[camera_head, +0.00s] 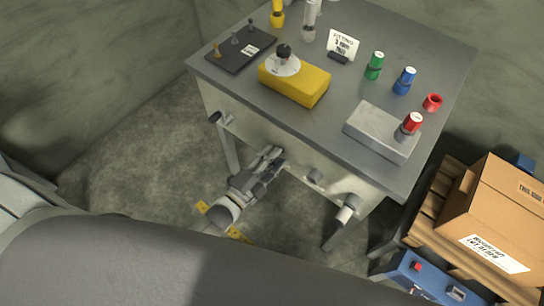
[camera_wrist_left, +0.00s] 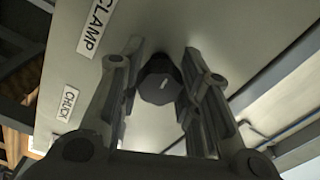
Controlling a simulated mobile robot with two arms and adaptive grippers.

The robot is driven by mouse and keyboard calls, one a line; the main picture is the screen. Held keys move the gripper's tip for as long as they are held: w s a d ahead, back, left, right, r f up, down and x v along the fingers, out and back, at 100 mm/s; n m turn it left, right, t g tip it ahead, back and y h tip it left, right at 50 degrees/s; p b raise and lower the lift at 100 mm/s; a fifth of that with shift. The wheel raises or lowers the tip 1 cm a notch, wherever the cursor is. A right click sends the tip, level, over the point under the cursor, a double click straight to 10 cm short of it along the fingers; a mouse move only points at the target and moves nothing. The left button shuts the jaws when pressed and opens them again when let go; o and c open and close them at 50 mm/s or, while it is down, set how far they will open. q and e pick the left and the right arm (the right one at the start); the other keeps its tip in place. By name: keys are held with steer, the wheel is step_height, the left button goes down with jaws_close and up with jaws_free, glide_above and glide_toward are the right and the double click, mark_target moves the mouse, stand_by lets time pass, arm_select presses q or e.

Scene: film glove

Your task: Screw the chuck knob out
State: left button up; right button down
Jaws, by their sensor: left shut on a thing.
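My left gripper (camera_head: 274,156) reaches up from below to the front panel of the grey table. In the left wrist view its two fingers stand on either side of a dark faceted knob (camera_wrist_left: 160,84) with a small white mark, shut on it. The label reading CHUCK (camera_wrist_left: 68,103) and the label reading CLAMP (camera_wrist_left: 97,27) are on the pale panel to the left; I cannot tell which belongs to the held knob. In the head view the gripper hides this knob. My right gripper is not in view.
The tabletop (camera_head: 232,88) holds a yellow block (camera_head: 300,86) and a grey block (camera_head: 376,136). A cardboard box (camera_head: 500,215) stands on a pallet at right.

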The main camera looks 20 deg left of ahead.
arm_select(q)
steer(key=n, duration=0.5)
steer(key=shift+n+p, duration=0.3)
steer(key=n, duration=1)
steer(key=shift+n, duration=0.4)
steer(key=n, duration=0.4)
steer(key=shift+d+f+n+b, duration=0.1)
steer(key=shift+n+b, duration=0.2)
steer(key=n+b, duration=0.1)
steer(key=n, duration=0.3)
steer(key=n+b, duration=0.1)
steer(key=n, duration=0.4)
steer(key=shift+b, duration=0.4)
steer(key=n+b, duration=0.2)
steer(key=n, duration=0.2)
steer(key=shift+n, duration=0.3)
steer(key=n+b, duration=0.2)
steer(key=n, duration=0.3)
steer(key=shift+r+b, duration=0.25)
steer(key=shift+b, duration=0.15)
steer(key=shift+n, duration=0.3)
